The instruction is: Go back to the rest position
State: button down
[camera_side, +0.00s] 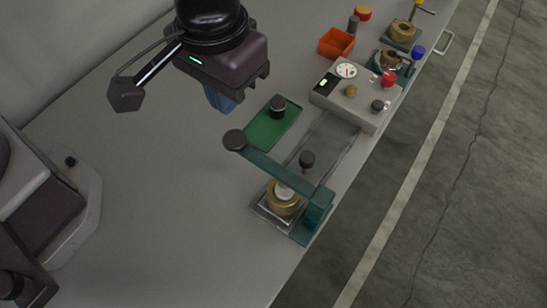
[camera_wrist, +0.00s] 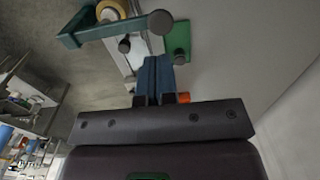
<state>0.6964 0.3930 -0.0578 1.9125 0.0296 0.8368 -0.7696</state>
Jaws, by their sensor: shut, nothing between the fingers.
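My gripper (camera_side: 222,99) hangs above the grey bench (camera_side: 165,165), left of the green mat (camera_side: 262,138) in the side view. Its blue fingers are together, with nothing between them; they also show shut in the wrist view (camera_wrist: 153,68). A dark knobbed piece (camera_side: 278,107) stands on the mat, apart from my gripper. A teal lever arm (camera_side: 275,172) with a dark round knob extends over a brass vessel (camera_side: 284,199) near the bench's front edge. In the wrist view the lever (camera_wrist: 112,27) and part of the mat (camera_wrist: 180,40) lie beyond the fingers.
A grey control box (camera_side: 357,95) with a dial and coloured knobs stands at the right. An orange bin (camera_side: 337,43), a red-topped jar (camera_side: 363,14) and a second brass vessel (camera_side: 403,31) are farther back. The bench left of the mat is clear.

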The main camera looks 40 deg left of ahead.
jog(key=shift+r, duration=0.3)
jog(key=s+a+r+t, duration=0.2)
jog(key=s+a+r, duration=0.2)
jog(key=a, duration=0.9)
jog(key=s+a+r+t, duration=0.3)
jog(key=s+a+r, duration=0.1)
jog(key=a+r, duration=0.6)
jog(key=a, duration=0.2)
jog(key=shift+s+a+t, duration=0.2)
jog(key=shift+a+t, duration=0.1)
jog(key=shift+a, duration=0.1)
